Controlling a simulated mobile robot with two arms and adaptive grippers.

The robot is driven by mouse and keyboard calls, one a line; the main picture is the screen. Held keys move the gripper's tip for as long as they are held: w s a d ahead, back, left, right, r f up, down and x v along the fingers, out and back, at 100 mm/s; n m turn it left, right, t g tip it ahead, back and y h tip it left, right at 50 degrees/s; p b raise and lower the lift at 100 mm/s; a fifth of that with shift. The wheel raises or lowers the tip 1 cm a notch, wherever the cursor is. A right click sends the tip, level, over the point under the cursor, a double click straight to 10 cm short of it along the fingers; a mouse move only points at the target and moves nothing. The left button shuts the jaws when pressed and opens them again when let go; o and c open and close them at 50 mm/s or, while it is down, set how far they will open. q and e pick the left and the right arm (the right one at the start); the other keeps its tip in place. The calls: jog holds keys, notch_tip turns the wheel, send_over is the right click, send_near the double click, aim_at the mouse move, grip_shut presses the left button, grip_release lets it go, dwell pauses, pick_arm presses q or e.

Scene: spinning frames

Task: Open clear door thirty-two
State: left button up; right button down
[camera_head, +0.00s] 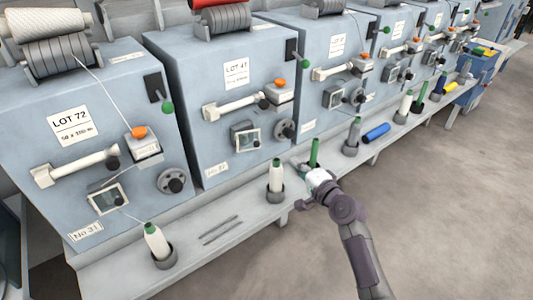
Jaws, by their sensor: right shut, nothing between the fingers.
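A row of blue-grey spinning units runs from the left into the back right. The nearest unit (92,150) bears the labels "LOT 72" and "No.31". The second unit (215,110) bears "LOT 47", and its lower number plate (216,169) is too small to read. My right gripper (303,176) is shut and empty, low at the ledge in front of the gap between the second and third units. It is close to a green tube (314,153); whether they touch is unclear. My left gripper is out of view.
A ledge (190,222) runs below the units. On it stand white bobbins with green tips (275,175) (155,241) in dark cups, and two thin grey rods (220,230) lie flat. A blue cylinder (376,132) lies farther right. The floor (450,210) at right is clear.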

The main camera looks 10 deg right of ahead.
aim_at(250, 143)
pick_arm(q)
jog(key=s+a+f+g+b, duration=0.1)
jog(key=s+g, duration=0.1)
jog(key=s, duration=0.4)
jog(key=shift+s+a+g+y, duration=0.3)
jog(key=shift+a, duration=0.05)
pick_arm(e)
jog(key=w+a+r+m+y, duration=0.1)
jog(key=w+a+r, duration=0.2)
jog(key=w+a, duration=0.4)
jog(key=shift+a+t, duration=0.15)
jog(key=shift+t, duration=0.15)
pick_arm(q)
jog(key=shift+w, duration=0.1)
